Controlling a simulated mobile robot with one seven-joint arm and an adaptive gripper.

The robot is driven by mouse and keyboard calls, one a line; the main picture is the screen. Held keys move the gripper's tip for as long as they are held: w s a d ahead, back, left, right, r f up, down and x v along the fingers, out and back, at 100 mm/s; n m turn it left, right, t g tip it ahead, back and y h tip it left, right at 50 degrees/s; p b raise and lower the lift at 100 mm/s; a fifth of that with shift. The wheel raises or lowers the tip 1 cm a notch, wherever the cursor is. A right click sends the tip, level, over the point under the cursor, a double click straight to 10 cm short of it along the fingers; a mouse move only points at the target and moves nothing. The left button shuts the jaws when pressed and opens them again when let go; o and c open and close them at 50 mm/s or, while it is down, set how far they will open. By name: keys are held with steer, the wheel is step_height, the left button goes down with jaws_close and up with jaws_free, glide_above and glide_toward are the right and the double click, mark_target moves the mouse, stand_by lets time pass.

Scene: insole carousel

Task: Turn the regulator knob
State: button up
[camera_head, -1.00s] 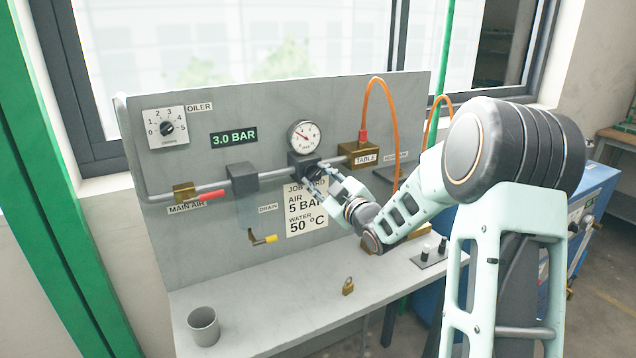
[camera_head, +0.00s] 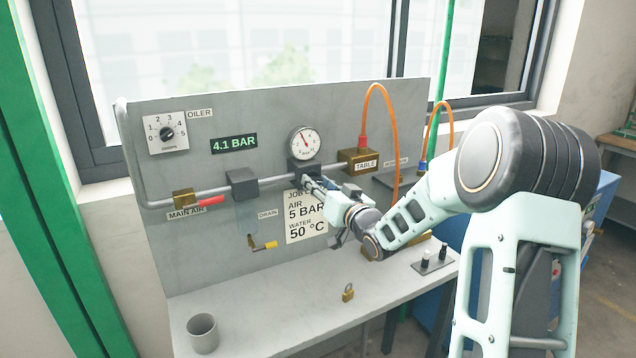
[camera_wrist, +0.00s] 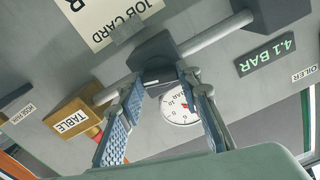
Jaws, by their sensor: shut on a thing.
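The regulator is a dark block (camera_head: 303,167) on the grey pipe, under the round pressure gauge (camera_head: 304,142). Its dark knob (camera_wrist: 158,76) shows between the fingers in the wrist view; in the head view the fingers mostly hide it. My gripper (camera_head: 314,184) reaches in from the right and is shut on the knob. In the wrist view my gripper (camera_wrist: 160,84) has one finger on each side of the knob. The green display (camera_head: 234,143) reads 4.1 BAR. The job card (camera_head: 306,222) reads air 5 bar, water 50 °C, and is partly covered by my arm.
A main air valve with a red lever (camera_head: 210,202) is at left, and a yellow-handled drain valve (camera_head: 264,245) is below. The oiler dial (camera_head: 166,133) is at upper left. A grey cup (camera_head: 202,333) and a brass padlock (camera_head: 348,293) stand on the bench. An orange hose (camera_head: 394,125) arches at right.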

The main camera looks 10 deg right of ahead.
steer(key=shift+m+p, duration=0.3)
steer(key=shift+m, duration=1)
steer(key=o, duration=1.2)
steer(key=shift+c, duration=0.2)
steer(key=v, duration=1.2)
steer(key=shift+d, duration=0.1)
